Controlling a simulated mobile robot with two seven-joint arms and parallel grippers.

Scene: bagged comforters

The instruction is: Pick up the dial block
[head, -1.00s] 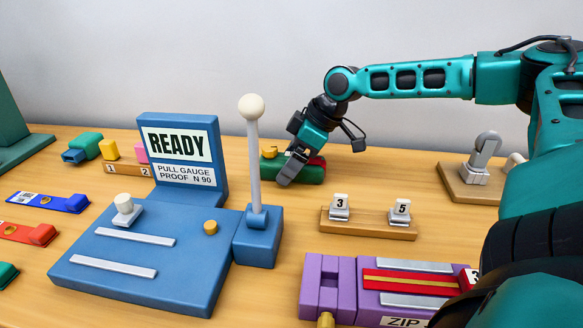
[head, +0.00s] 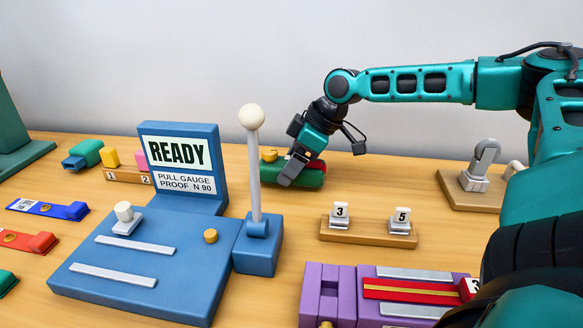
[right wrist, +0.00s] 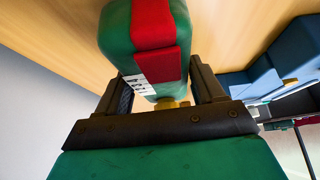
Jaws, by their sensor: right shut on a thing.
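The dial block appears to be the green block (head: 314,178) with a red band, standing on the table behind the white-knobbed lever. In the right wrist view the green block (right wrist: 117,36) shows its red strap, a white marked label and a small yellow part low between the fingers. My right gripper (head: 285,170) reaches down over it and is shut on it; in the wrist view its dark fingers (right wrist: 166,88) lie on both sides. I cannot tell whether the block is clear of the table. My left gripper is not in view.
A blue READY gauge (head: 150,262) with a tall lever (head: 254,165) stands just left and in front. A wooden stand (head: 368,230) with tags 3 and 5 and a purple zip fixture (head: 345,292) are in front right. Coloured pieces lie at left. A grey clamp (head: 480,170) stands right.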

